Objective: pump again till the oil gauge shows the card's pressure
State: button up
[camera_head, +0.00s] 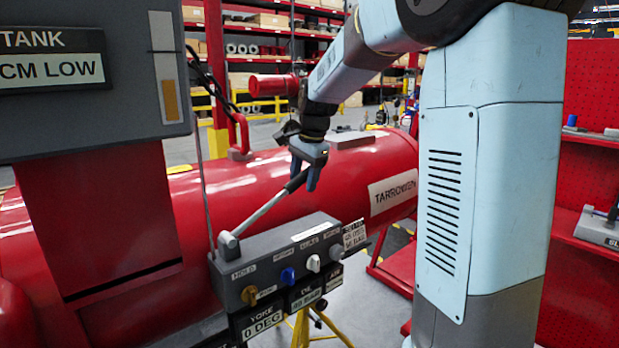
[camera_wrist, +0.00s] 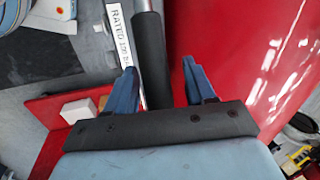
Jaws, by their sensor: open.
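The pump lever (camera_head: 262,212) slants up and right from the left end of the grey control box (camera_head: 270,262). My gripper (camera_head: 306,178) is at the lever's upper end. In the wrist view, the lever's black grip (camera_wrist: 152,62) lies between the blue fingers of my open gripper (camera_wrist: 163,88). There is a gap on the right side; I cannot tell whether the left finger touches. The oil display (camera_head: 304,297) hangs below the box; its reading is too small to make out. A white card (camera_head: 354,235) at the box's right end is unreadable.
The box front has an orange knob (camera_head: 249,295), a blue knob (camera_head: 287,275) and a white knob (camera_head: 313,263). The yoke display (camera_head: 263,321) reads 0 DEG. A grey tank panel (camera_head: 90,75) stands left. A red cylinder (camera_head: 215,195) lies behind the box.

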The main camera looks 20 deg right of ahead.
jog(key=shift+f, duration=0.2)
jog(key=shift+r, duration=0.15)
grip_shut()
dwell(0.3)
